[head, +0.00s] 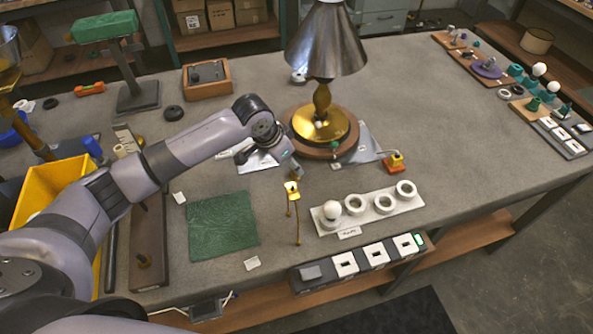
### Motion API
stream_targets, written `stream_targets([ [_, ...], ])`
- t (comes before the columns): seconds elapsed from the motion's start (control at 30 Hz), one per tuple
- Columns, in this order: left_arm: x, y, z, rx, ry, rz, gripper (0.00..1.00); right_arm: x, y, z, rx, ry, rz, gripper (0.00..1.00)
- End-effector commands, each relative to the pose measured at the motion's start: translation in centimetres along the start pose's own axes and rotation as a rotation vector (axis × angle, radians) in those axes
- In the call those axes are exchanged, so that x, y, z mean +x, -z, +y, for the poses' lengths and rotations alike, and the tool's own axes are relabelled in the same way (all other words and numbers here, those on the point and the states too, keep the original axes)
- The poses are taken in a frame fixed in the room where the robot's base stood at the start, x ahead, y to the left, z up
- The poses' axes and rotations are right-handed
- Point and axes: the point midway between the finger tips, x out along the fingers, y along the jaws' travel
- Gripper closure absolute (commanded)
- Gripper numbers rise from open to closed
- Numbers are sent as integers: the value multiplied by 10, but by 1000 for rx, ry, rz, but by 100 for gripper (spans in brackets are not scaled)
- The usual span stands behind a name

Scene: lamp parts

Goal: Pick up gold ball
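My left arm comes in from the left, and its wrist bends down in front of the lamp. The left gripper (294,173) is small and partly hidden by the wrist; I cannot tell how far its fingers are apart. Just below it is a small gold piece (292,187) with thin gold strands hanging or lying toward the front; I cannot tell whether it touches the gripper. No piece is clearly recognisable as a separate gold ball. My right gripper is not in view.
A lamp with a metal shade (326,40) stands on a round wooden base behind the wrist. A green mat (222,226) lies at front left. A white holder (385,212) with rings and a bulb is right of the strands. The table's right middle is clear.

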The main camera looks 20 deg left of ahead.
Motion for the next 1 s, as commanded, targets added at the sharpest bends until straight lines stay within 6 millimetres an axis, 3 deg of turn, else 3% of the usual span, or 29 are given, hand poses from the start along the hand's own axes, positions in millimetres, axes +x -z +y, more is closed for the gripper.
stream_targets([
  [0.33, 43, 1, -1, -2, -1, -2, 53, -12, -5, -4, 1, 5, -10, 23],
  [0.67, 51, 0, -1, 0, 0, 0, 53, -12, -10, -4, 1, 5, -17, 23],
  [1.0, 50, 0, -1, 0, 0, -1, 75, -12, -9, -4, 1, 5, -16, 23],
])
